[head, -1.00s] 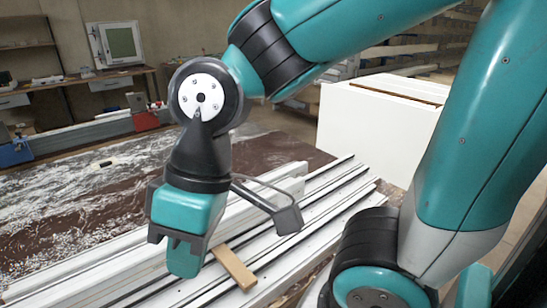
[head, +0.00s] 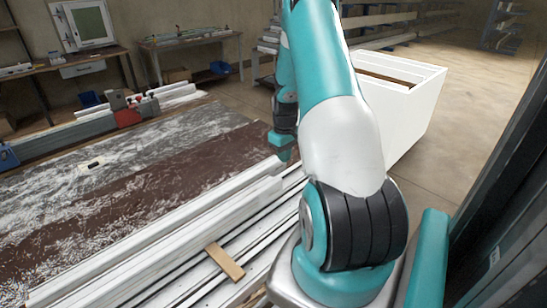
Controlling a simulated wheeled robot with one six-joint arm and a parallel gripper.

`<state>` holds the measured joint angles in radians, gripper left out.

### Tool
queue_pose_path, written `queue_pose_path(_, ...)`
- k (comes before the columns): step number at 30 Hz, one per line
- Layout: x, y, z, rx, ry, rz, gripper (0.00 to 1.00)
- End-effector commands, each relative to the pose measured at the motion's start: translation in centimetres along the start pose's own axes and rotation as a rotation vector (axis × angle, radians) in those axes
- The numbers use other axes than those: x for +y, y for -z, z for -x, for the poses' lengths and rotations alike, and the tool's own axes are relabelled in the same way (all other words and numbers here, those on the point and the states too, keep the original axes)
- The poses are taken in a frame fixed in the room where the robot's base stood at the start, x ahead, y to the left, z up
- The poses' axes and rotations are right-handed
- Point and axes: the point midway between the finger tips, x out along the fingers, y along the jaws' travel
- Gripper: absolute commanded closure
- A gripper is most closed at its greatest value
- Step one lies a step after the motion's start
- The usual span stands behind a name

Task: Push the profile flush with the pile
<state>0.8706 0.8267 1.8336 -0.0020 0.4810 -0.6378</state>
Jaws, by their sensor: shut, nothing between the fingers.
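The pile of long white profiles (head: 262,238) runs diagonally from the lower left to the middle of the head view, with dark lines along its lengths. One raised white profile (head: 190,224) lies along the pile's far side, and its right end is near my gripper. My gripper (head: 284,158) is shut and empty, pointing down at the far right end of the profiles. My arm partly hides it. I cannot tell whether it touches the profile end. My arm also covers part of the pile's right end.
A small wooden strip (head: 225,262) lies across the front profiles. The dusty brown bench top (head: 170,170) stretches behind the pile, with a grey rail and red clamp block (head: 127,117) beyond. A white open box (head: 415,110) stands at the right. Open floor lies behind.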

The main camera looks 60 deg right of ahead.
Motion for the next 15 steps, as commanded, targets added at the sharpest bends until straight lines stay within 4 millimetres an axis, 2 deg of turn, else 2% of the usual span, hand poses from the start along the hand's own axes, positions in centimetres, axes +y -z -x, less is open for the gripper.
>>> queue_pose_path(15,0.2,-0.1,-3.6,-0.001,-0.001,-0.003,1.0)
